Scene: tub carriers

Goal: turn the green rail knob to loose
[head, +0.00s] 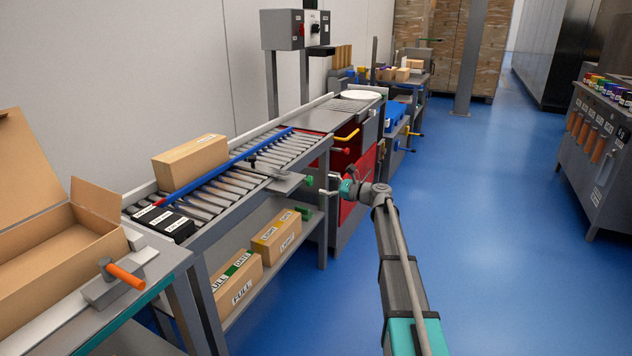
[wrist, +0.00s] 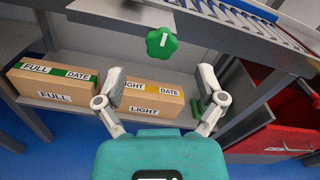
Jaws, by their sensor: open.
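The green rail knob (wrist: 161,42) is a lobed knob under the edge of a grey plate, with a short white mark on its face tilted slightly off vertical. It also shows small in the head view (head: 309,181), beside the conveyor. My gripper (wrist: 162,82) is open and empty. Its fingers are spread, and the knob appears above and between the fingertips in the wrist view, apart from both. In the head view my gripper (head: 327,186) is just right of the knob. The blue rail (head: 228,161) runs along the roller conveyor.
A cardboard box (head: 190,162) stands on the rollers behind the rail. Below, a shelf holds a FULL box (head: 237,283) and a LIGHT box (head: 276,238). A red drawer (wrist: 285,128) is at the right in the wrist view. Blue floor (head: 500,220) is open to the right.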

